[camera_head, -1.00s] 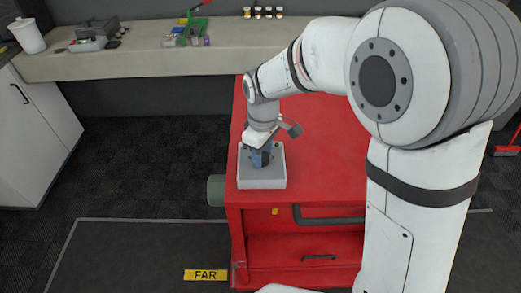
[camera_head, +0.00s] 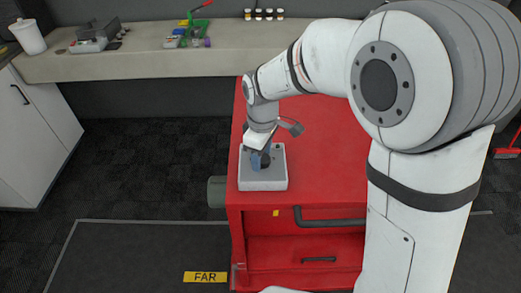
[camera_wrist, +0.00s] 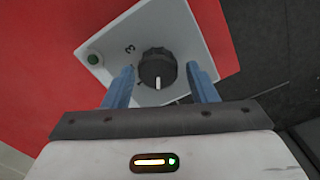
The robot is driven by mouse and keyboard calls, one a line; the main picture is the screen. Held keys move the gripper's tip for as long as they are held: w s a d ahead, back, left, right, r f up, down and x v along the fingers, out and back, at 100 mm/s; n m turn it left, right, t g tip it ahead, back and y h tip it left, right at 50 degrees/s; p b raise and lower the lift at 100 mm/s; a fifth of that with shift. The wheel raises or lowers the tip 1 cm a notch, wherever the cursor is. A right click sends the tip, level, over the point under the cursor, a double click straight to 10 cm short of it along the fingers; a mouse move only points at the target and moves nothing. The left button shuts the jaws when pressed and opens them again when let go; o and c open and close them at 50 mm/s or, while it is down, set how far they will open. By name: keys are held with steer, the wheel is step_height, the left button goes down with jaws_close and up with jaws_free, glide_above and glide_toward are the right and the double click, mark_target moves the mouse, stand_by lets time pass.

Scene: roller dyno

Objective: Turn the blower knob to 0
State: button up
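The blower knob (camera_wrist: 157,68) is black and round with a white pointer mark. It sits on a light grey control box (camera_head: 263,183) on the red cabinet. In the wrist view the mark points down the picture, toward my palm.
A bench (camera_head: 150,60) with tools and jars runs along the back. Dark floor lies left of the cabinet.

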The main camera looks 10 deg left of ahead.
mark_target(263, 158)
steer(key=shift+o, duration=0.6)
steer(key=shift+d, duration=0.1)
step_height(263, 158, up, 8)
steer(key=shift+f, duration=0.1)
stand_by(0.3)
steer(key=s+d+r+m+t, duration=0.15)
steer(key=d+m, duration=0.25)
steer(key=d, duration=0.4)
steer(key=s+d+r+m, duration=0.1)
steer(key=s+d+m, duration=0.2)
steer(key=d, duration=0.5)
steer(key=s+d+f+m+t, duration=0.1)
steer(key=s+d+f+m, duration=0.2)
steer(key=s+d+m, duration=0.5)
steer(key=shift+s+d+m, duration=0.3)
steer(key=shift+s+d, duration=0.35)
steer(key=shift+d, duration=0.55)
